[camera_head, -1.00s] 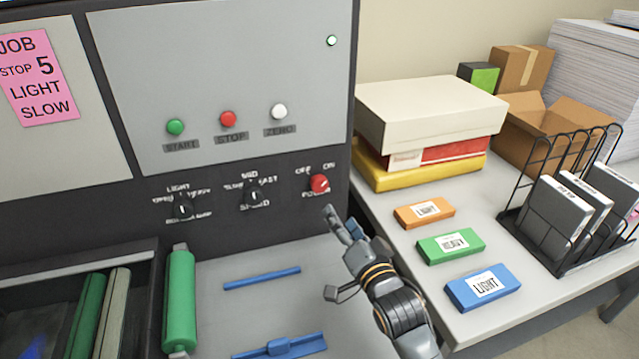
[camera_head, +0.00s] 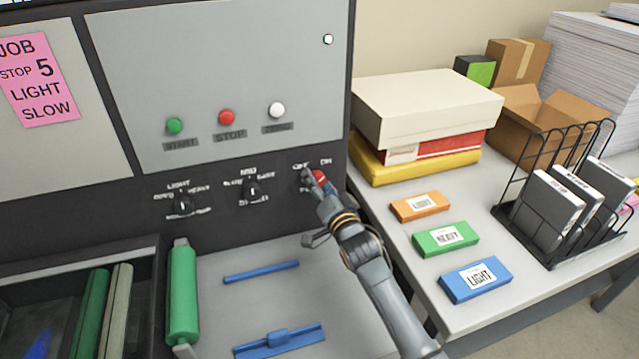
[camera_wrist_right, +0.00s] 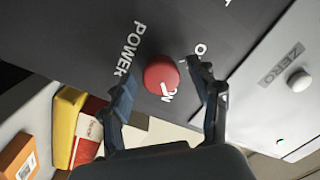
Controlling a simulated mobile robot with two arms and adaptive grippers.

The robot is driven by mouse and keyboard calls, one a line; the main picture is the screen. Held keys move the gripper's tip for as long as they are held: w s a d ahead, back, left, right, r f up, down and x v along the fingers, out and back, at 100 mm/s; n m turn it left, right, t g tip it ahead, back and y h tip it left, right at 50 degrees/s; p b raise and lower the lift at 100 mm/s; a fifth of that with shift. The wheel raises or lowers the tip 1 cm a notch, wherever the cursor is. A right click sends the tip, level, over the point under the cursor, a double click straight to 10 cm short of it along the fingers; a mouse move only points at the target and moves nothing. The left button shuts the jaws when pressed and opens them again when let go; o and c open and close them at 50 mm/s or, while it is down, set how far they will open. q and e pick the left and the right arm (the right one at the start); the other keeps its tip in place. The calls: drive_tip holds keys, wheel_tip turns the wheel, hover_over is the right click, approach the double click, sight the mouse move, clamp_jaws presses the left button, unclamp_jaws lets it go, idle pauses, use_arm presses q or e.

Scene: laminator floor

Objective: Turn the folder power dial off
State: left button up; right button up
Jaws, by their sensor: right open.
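The red power dial (camera_head: 320,176) is at the right end of the dark lower strip of the machine panel, partly hidden behind my right gripper (camera_head: 312,180). In the right wrist view the dial (camera_wrist_right: 160,76) is round and red, and its white mark points towards the "ON" lettering. The "POWER" label (camera_wrist_right: 131,50) is beside it. My right gripper (camera_wrist_right: 162,72) is open, with one finger on each side of the dial. I cannot tell whether the fingers touch it. My left gripper is not in view.
The speed dial (camera_head: 250,191) and another black dial (camera_head: 184,204) are to the left. Green (camera_head: 175,126), red (camera_head: 227,117) and white (camera_head: 277,110) buttons are above. A side table (camera_head: 400,270) on the right holds labelled blocks, boxes and a wire rack (camera_head: 575,235).

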drive_tip(key=c, duration=1.2)
drive_tip(key=shift+n, duration=0.4)
drive_tip(key=n, duration=0.3)
drive_tip(key=shift+n+p, duration=0.3)
drive_tip(key=shift+n, duration=0.1)
drive_tip(key=n, duration=0.4)
drive_tip(key=shift+r, duration=0.1)
drive_tip(key=n, duration=0.4)
drive_tip(key=shift+n+h, duration=0.3)
drive_tip(key=shift+h, duration=0.1)
drive_tip(key=n, duration=0.4)
